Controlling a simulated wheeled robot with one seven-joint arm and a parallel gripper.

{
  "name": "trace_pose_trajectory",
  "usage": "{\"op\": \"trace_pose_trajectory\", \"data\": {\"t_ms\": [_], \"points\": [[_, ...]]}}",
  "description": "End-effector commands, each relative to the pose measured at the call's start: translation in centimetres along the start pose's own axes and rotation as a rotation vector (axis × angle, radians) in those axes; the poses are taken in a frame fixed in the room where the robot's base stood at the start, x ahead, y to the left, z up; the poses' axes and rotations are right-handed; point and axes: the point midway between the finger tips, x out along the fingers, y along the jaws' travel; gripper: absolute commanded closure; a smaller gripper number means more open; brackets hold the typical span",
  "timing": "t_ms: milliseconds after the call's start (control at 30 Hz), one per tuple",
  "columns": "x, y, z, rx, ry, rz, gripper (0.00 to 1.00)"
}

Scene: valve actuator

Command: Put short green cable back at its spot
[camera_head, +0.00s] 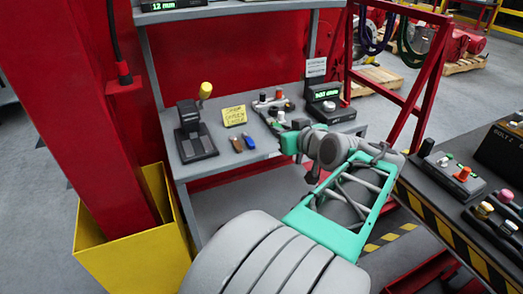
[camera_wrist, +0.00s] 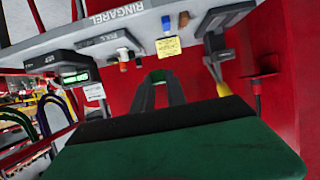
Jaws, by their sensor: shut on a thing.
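My gripper (camera_wrist: 158,82) shows in the wrist view, its two dark fingers drawn together beyond my wide green and black hand. A small green piece shows at the fingertips, which fits the short green cable, though most of it is hidden. In the head view my teal and grey arm reaches to the bench's right part, and its wrist hides the fingertips. A green cable loop (camera_head: 411,46) and a purple-blue one (camera_head: 371,38) hang at the red frame. Hanging cables (camera_wrist: 52,108) also show at the left of the wrist view.
The grey bench (camera_head: 213,170) bears a lever box (camera_head: 195,140), a yellow note (camera_head: 234,116), small tools and a display box (camera_head: 327,103). A yellow bin (camera_head: 135,255) and a red post stand at left. A striped console (camera_head: 447,222) stands close at right.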

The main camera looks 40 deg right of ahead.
Motion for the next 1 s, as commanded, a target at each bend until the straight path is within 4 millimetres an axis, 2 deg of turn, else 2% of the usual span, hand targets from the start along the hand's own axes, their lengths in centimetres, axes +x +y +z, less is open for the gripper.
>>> {"op": "trace_pose_trajectory", "data": {"t_ms": [67, 167, 433, 600, 800, 900, 1000], "points": [[-0.1, 0.7, 0.2, 0.003, 0.001, 0.005, 1.00], [1.7, 0.6, 0.2, 0.004, -0.001, -0.002, 1.00], [10.1, 0.8, 0.6, 0.004, -0.004, -0.002, 1.00], [14.2, 1.0, 3.0, 0.005, -0.003, 0.002, 1.00], [16.4, 1.1, 4.1, 0.004, -0.001, 0.004, 1.00], [17.1, 1.2, 5.9, 0.007, -0.003, 0.005, 1.00], [17.4, 1.2, 6.8, 0.005, 0.000, 0.006, 1.00]]}}
